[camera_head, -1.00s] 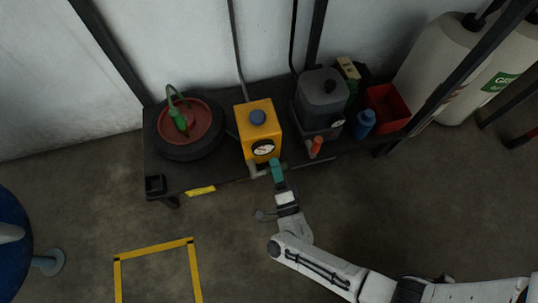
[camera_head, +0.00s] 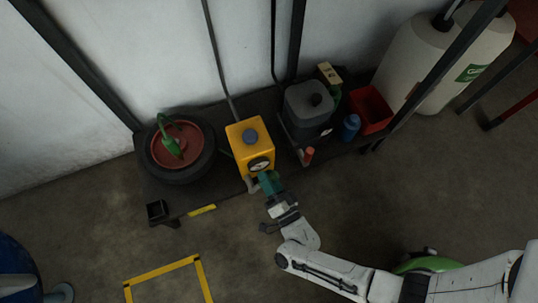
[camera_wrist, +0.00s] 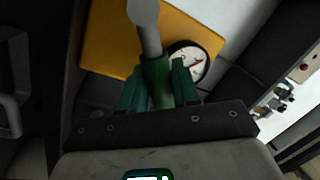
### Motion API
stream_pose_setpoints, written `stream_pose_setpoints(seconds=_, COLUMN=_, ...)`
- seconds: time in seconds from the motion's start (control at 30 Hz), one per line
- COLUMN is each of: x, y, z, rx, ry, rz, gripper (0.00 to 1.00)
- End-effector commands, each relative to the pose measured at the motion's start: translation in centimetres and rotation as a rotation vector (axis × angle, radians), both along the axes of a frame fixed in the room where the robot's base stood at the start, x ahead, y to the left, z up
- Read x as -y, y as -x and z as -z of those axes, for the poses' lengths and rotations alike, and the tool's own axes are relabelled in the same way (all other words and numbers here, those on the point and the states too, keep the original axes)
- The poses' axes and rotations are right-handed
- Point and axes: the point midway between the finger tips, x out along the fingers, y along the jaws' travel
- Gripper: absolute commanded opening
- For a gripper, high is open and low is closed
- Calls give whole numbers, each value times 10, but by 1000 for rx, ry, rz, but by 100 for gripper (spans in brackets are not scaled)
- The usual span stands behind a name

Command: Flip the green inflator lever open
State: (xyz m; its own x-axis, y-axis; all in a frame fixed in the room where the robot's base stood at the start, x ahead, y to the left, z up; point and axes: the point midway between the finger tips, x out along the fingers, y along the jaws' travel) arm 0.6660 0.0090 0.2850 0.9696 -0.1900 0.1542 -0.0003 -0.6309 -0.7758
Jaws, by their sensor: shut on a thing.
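The yellow inflator box (camera_head: 238,143) stands on the dark bench, with a blue-grey knob on top and a round gauge (camera_head: 260,163) on its front. It also shows in the wrist view (camera_wrist: 108,45), as does the gauge (camera_wrist: 188,60). The green lever (camera_wrist: 157,80) sits below the box, at the end of a grey rod (camera_wrist: 147,25). My gripper (camera_head: 268,182) has teal fingers and reaches the lower front of the box. In the wrist view, the fingers (camera_wrist: 158,90) are closed around the green lever. In the head view they mostly hide it.
On the bench, a tyre with a red hub (camera_head: 190,150) and a green-handled tool (camera_head: 170,145) lies left. A grey canister (camera_head: 308,110), orange-capped item (camera_head: 308,155), blue bottle (camera_head: 350,127) and red bin (camera_head: 370,110) stand right.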

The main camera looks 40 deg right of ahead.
Motion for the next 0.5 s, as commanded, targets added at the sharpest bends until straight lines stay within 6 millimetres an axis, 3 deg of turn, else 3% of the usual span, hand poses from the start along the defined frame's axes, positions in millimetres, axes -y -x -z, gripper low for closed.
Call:
stream_pose_setpoints(seconds=0.33, x=0, y=0, z=1, rx=-3, ry=4, rz=-1, gripper=0)
stream_pose_setpoints(seconds=0.37, x=0, y=0, z=1, rx=-3, ry=4, rz=-1, gripper=33)
stream_pose_setpoints(seconds=0.5, x=0, y=0, z=0, rx=-2, ry=3, rz=-1, gripper=46)
